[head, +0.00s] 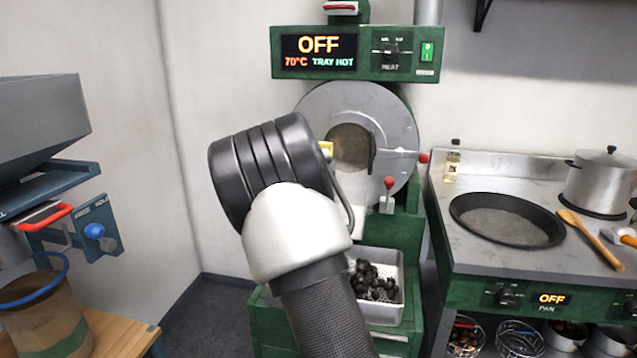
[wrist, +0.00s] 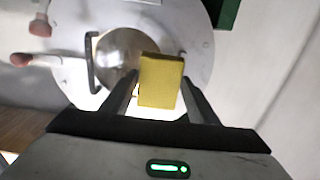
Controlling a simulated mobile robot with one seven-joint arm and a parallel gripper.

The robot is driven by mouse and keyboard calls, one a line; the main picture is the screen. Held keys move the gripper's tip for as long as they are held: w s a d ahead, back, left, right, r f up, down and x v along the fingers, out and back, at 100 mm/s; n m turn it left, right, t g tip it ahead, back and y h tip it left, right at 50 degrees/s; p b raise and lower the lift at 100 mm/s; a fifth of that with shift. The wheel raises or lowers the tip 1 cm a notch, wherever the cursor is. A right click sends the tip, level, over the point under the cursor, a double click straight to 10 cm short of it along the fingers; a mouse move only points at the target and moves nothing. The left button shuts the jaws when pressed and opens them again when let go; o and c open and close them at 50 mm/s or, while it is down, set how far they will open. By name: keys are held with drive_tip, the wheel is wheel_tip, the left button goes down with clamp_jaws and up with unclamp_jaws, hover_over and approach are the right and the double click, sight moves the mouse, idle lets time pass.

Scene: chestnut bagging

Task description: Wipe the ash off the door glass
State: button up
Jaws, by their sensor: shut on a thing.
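The round roaster door (head: 397,110) is a grey metal disc on the green machine, with a brownish, dull glass (head: 349,146) at its middle and a dark handle (head: 372,153) to the right of the glass. My gripper (wrist: 160,92) is shut on a yellow sponge (wrist: 160,80) and holds it in front of the door. In the wrist view the sponge covers part of the glass (wrist: 122,50); I cannot tell whether it touches. In the head view my arm hides the gripper and most of the sponge (head: 326,150).
The panel (head: 320,48) reads OFF, 70°C, TRAY HOT. A tray (head: 400,270) of dark chestnuts sits below the door. Red-knobbed levers (head: 389,184) stand at its right.

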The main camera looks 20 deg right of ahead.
drive_tip(key=p+x, duration=0.1)
drive_tip(key=x, duration=0.5)
drive_tip(key=shift+d+r+p, duration=0.2)
drive_tip(key=shift+r+p, duration=0.05)
drive_tip(key=shift+p, duration=0.05)
drive_tip(key=shift+w+d, duration=0.35)
drive_tip(key=shift+w, duration=0.1)
idle(0.7)
drive_tip(key=shift+s+d+f+b, duration=0.15)
drive_tip(key=shift+s+d+b, duration=0.3)
drive_tip(key=shift+d+b, duration=0.15)
drive_tip(key=shift+s+d+b, duration=0.65)
drive_tip(key=shift+d+b, duration=0.05)
drive_tip(key=shift+d, duration=0.1)
drive_tip(key=shift+s+d+b, duration=0.25)
drive_tip(key=shift+d+b, duration=0.25)
drive_tip(key=shift+s+d+b, duration=0.3)
drive_tip(key=shift+d+b, duration=0.2)
drive_tip(key=shift+d, duration=0.05)
drive_tip(key=shift+s+d+b, duration=0.3)
drive_tip(key=shift+d+b, duration=0.05)
drive_tip(key=shift+d, duration=0.15)
drive_tip(key=shift+s, duration=0.1)
